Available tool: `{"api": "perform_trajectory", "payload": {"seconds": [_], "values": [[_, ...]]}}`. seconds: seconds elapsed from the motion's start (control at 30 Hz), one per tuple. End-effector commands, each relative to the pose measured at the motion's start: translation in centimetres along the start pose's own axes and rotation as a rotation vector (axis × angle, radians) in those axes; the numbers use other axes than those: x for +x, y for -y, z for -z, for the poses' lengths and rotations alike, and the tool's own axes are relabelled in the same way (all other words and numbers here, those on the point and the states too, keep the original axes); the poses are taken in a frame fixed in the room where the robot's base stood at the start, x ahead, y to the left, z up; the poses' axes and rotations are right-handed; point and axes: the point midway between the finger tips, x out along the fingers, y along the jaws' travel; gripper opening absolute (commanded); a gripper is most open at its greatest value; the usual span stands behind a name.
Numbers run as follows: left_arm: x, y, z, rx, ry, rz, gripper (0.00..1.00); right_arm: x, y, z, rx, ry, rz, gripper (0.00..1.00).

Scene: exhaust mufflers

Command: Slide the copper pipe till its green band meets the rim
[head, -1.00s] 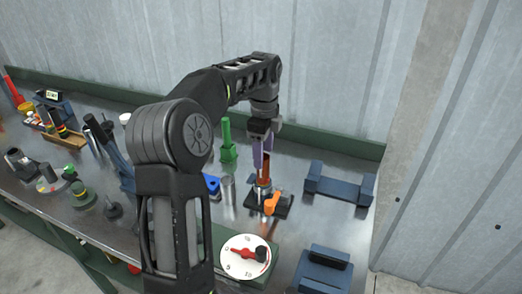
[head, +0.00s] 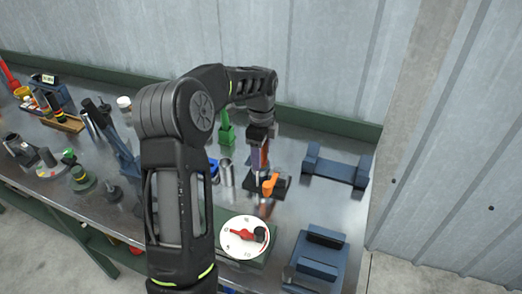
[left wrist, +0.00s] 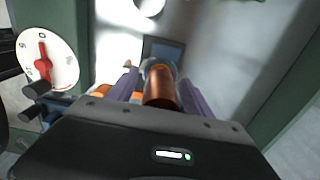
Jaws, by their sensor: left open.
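The copper pipe (head: 266,158) stands upright at a dark clamp base (head: 280,188) with an orange lever (head: 270,185). In the left wrist view the pipe (left wrist: 160,92) is seen nearly end-on, with a grey ring (left wrist: 158,64) around its far part. My left gripper (head: 259,160) points down over the pipe. Its purple fingers are open, one on each side of the pipe, as the left wrist view (left wrist: 160,82) also shows. I cannot make out the green band. The right gripper is not in view.
A white dial with a red pointer (head: 243,236) is at the bench's front. Blue cradles (head: 336,166) (head: 318,262) stand to the right. A steel cylinder (head: 227,173) and a green tool (head: 226,130) stand left of the clamp. Several tools crowd the bench's left side.

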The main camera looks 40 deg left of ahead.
Motion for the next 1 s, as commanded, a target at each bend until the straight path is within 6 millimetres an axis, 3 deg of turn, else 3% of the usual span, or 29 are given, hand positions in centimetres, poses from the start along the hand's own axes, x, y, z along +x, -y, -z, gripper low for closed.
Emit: {"api": "perform_trajectory", "payload": {"seconds": [0.07,0.77,1.0], "values": [[-0.01,0.00,0.00,0.000,0.000,0.000,0.58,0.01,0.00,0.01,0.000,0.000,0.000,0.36],[-0.04,0.01,0.00,0.000,0.000,0.000,0.01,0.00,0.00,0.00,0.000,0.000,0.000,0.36],[-0.05,0.01,0.00,0.000,0.000,0.000,0.00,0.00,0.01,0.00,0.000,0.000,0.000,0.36]]}}
